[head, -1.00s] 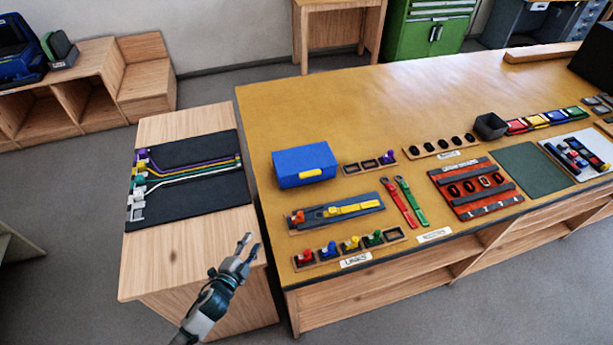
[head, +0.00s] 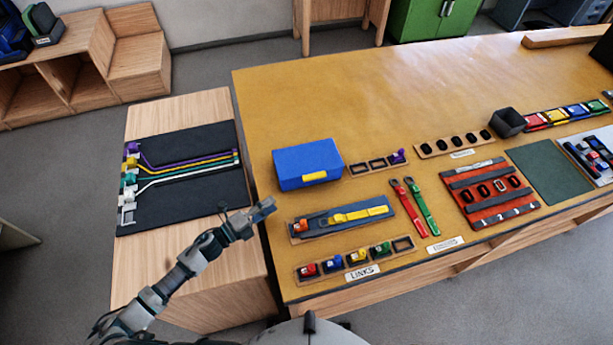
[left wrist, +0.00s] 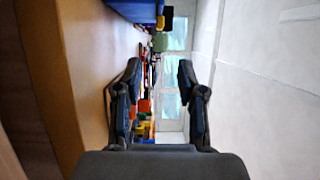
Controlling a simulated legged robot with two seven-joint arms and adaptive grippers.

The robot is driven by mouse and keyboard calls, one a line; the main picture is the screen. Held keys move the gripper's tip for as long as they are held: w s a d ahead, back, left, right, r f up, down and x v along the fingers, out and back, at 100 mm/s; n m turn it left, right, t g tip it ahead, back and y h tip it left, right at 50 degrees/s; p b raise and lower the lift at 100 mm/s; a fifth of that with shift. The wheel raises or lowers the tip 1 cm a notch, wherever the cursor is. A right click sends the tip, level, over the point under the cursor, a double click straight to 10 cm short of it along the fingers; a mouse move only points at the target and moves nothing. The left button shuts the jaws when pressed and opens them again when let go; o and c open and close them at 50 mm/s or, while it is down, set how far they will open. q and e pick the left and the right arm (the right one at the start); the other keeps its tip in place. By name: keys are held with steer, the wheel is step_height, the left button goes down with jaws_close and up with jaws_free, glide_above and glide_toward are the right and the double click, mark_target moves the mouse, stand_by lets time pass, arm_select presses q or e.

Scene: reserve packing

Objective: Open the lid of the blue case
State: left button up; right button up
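The blue case (head: 306,160) sits shut on the yellow table near its left end, with a yellow latch (head: 314,176) on its front. Part of the blue case (left wrist: 134,10) also shows at the top of the left wrist view. My left gripper (head: 264,209) is in front of the case and to its left, at the table's left edge, apart from the case. In the left wrist view its two fingers (left wrist: 158,70) stand apart with nothing held between them. My right gripper is not in view.
A tray with a blue and yellow tool (head: 342,218) and a row of coloured links (head: 348,260) lie in front of the case. Red and green straps (head: 416,207) lie to the right. A lower side table (head: 190,255) with a dark cable mat stands left. The table behind the case is clear.

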mark_target(310, 180)
arm_select(q)
steer(key=x, duration=0.5)
steer(key=p+x, duration=0.1)
steer(key=x, duration=0.9)
steer(key=shift+s+d, duration=0.3)
steer(key=shift+d, duration=0.2)
steer(key=shift+w+d+f, duration=0.1)
steer(key=shift+w, duration=0.35)
steer(key=shift+w+a, duration=0.15)
steer(key=shift+a, duration=0.45)
steer(key=shift+d, duration=0.55)
jaws_close()
steer(key=shift+d, duration=0.15)
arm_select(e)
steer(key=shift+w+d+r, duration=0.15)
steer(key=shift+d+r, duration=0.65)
